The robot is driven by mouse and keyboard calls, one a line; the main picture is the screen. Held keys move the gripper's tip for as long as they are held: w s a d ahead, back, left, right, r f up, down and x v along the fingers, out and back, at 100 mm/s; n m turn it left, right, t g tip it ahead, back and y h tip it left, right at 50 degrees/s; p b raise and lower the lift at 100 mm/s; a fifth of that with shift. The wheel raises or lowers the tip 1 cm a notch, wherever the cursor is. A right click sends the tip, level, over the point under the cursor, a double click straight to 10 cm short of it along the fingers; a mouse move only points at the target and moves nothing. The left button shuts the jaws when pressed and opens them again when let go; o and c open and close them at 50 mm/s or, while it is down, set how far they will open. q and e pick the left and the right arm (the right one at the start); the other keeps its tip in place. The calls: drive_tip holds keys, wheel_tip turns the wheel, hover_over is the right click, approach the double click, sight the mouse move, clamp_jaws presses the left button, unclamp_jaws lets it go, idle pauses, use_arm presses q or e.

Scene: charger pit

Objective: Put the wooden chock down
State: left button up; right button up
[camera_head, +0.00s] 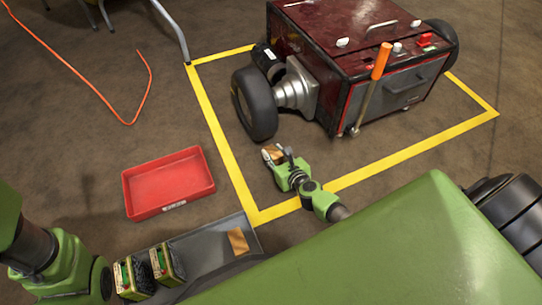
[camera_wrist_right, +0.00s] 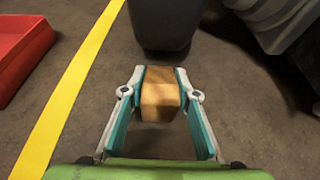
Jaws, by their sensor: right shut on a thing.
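My right gripper (camera_head: 277,154) is shut on a wooden chock (camera_wrist_right: 160,98). The chock lies between both fingertips, low over the floor inside the yellow-taped area. I cannot tell whether it touches the floor. The black wheel (camera_head: 255,104) of the dark red machine stands just beyond the chock; in the right wrist view the wheel (camera_wrist_right: 163,22) is straight ahead, with a gap of floor visible between. A second wooden chock (camera_head: 238,241) lies in the grey tray (camera_head: 212,231) on my own body. Parts of my left arm show at the lower left; its gripper is not visible.
The dark red machine (camera_head: 350,60) stands within the yellow tape (camera_head: 222,140). A red bin (camera_head: 168,183) sits on the floor left of the tape. Two green-and-black packs (camera_head: 165,264) stand in the grey tray. An orange cable (camera_head: 95,87) lies at the upper left.

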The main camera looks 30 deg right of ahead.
drive_tip(key=shift+f, duration=0.2)
drive_tip(key=o, duration=1.2)
drive_tip(key=shift+c, duration=0.2)
drive_tip(key=shift+r, duration=0.1)
